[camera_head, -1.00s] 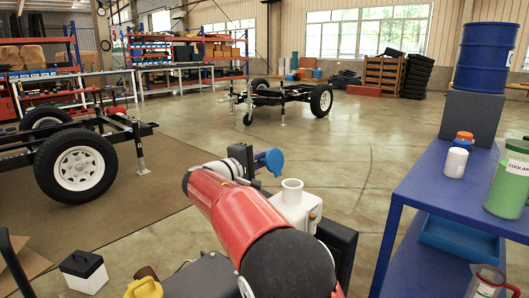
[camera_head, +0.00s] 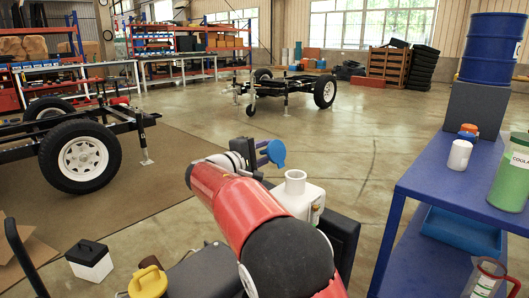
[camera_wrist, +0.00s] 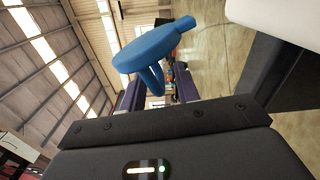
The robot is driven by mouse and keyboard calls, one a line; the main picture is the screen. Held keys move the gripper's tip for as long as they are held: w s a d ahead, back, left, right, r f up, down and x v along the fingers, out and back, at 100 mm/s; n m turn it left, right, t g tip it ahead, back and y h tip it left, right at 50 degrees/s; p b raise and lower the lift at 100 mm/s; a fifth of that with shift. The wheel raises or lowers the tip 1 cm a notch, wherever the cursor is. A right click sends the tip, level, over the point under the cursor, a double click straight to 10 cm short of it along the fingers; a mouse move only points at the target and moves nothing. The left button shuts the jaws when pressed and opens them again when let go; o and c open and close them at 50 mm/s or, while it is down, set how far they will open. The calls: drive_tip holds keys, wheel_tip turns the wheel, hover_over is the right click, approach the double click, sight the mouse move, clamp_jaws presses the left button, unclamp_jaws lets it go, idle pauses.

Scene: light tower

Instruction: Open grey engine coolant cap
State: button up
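A white tank (camera_head: 300,198) with a pale round neck stands just beyond my red arm in the head view. I cannot make out a separate grey cap on it. My gripper (camera_head: 252,152) is beside the tank, up and to its left, partly hidden by my arm. A blue round cap-like piece (camera_head: 273,153) with a short tab is close to the gripper, above and left of the neck. In the wrist view the blue piece (camera_wrist: 155,46) is in front of the dark gripper body, and its stem runs down.
A yellow cap (camera_head: 148,282) and a black-topped white box (camera_head: 90,260) are at lower left. A blue cart (camera_head: 440,190) with a green coolant jug (camera_head: 511,175) and white bottle (camera_head: 459,155) stands at right. Wheeled frames stand behind, with open floor between.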

drive_tip(key=b+v, duration=0.1)
drive_tip(key=v, duration=0.6)
drive_tip(key=shift+s+a, duration=0.25)
drive_tip(key=shift+s, duration=0.05)
